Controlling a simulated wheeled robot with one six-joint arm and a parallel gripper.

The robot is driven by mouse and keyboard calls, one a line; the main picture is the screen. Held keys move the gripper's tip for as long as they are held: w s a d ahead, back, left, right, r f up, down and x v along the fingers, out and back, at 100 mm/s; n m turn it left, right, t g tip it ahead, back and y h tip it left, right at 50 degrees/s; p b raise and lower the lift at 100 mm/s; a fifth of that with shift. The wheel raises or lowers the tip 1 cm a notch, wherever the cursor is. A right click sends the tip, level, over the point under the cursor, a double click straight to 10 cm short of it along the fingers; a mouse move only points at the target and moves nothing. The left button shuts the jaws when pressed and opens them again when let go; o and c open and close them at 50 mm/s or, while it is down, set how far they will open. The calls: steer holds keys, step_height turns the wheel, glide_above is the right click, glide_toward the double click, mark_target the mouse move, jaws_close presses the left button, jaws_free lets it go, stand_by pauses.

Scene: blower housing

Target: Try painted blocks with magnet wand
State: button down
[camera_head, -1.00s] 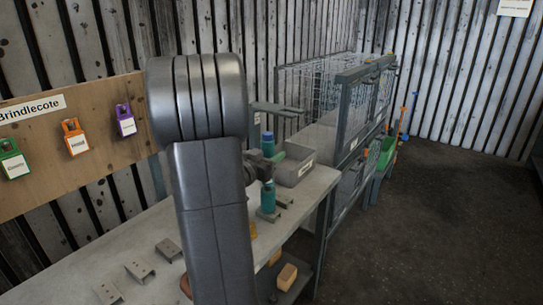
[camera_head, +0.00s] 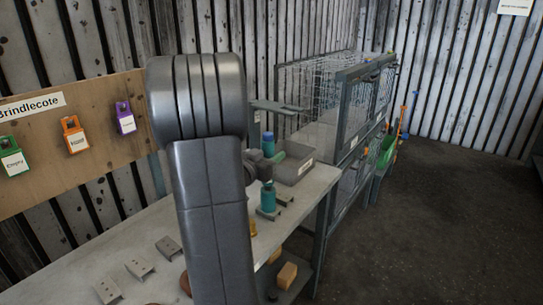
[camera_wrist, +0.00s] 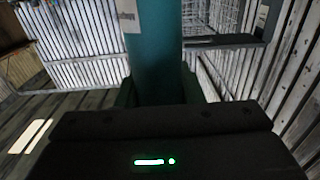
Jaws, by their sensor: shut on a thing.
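A teal upright cylinder (camera_head: 267,196), perhaps the magnet wand, is at the far end of the grey workbench. My gripper (camera_head: 264,168) is shut around its middle, with teal showing above and below the fingers. In the wrist view the teal cylinder (camera_wrist: 154,50) rises between the fingers, with part of a white label at its upper left. Its lower end is close to the bench, near a dark flat piece; I cannot tell whether it touches. I cannot make out painted blocks for certain; a tan block (camera_head: 287,275) sits on the shelf below. My arm hides part of the bench.
The workbench (camera_head: 205,216) carries several grey metal brackets (camera_head: 139,267) at the near left. A grey bin (camera_head: 293,165) stands behind the cylinder. A wire cage (camera_head: 325,100) is beyond. Coloured lock-shaped tags (camera_head: 73,135) hang on a wooden board. The floor at right is clear.

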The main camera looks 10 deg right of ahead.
mark_target(267, 134)
steer(key=shift+r, duration=0.1)
step_height(267, 134, up, 7)
steer(key=p, duration=0.7)
steer(key=shift+r, duration=0.2)
stand_by(0.3)
step_height(267, 134, up, 8)
steer(key=p, duration=0.7)
steer(key=shift+f, duration=0.3)
